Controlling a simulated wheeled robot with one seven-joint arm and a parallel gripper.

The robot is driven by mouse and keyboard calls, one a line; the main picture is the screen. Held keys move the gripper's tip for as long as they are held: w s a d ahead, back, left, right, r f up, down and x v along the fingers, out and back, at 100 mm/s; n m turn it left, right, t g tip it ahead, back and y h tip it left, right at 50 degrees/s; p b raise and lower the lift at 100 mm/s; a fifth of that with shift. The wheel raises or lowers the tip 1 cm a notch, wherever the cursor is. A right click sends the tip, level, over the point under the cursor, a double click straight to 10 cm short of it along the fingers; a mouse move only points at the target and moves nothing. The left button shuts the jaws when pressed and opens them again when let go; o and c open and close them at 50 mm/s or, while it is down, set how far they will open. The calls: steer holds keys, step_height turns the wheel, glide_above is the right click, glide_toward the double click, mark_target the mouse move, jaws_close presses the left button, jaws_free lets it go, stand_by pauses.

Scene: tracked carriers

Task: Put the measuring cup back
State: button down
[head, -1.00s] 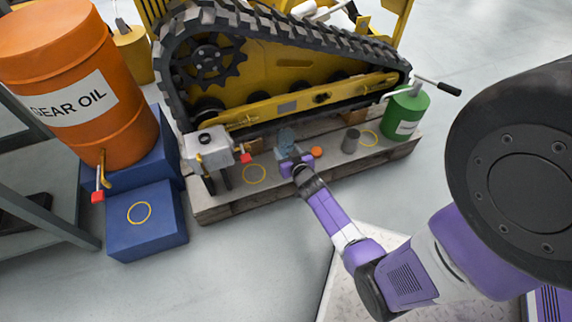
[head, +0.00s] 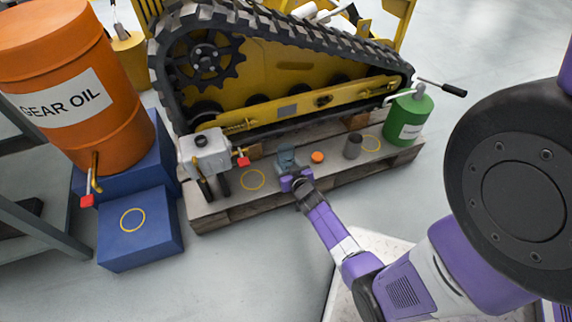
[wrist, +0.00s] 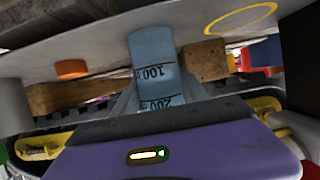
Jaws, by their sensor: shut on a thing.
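The measuring cup (wrist: 152,62) is blue-grey and translucent, with marks reading 100 and 200 in the wrist view. My gripper (head: 290,172) is shut on it. In the head view the cup (head: 286,156) stands out beyond my fingers, over the pallet (head: 228,206) in front of the tracked carrier. I cannot tell whether the cup touches the pallet. Yellow rings mark the pallet left of the cup (head: 252,179) and at its right end (head: 371,143). Another yellow ring (head: 132,219) is on the low blue step (head: 150,245). My fingers are partly hidden by my wrist.
An orange cap (head: 317,157) and a grey cylinder (head: 353,146) stand right of the cup. A green can (head: 408,120) is at the pallet's right end. A grey tank with a red tap (head: 205,152) stands left. The orange drum (head: 75,135) is far left; the track (head: 290,40) rises behind.

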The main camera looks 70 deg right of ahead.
steer(key=c, duration=0.6)
jaws_free()
steer(key=shift+f, duration=0.1)
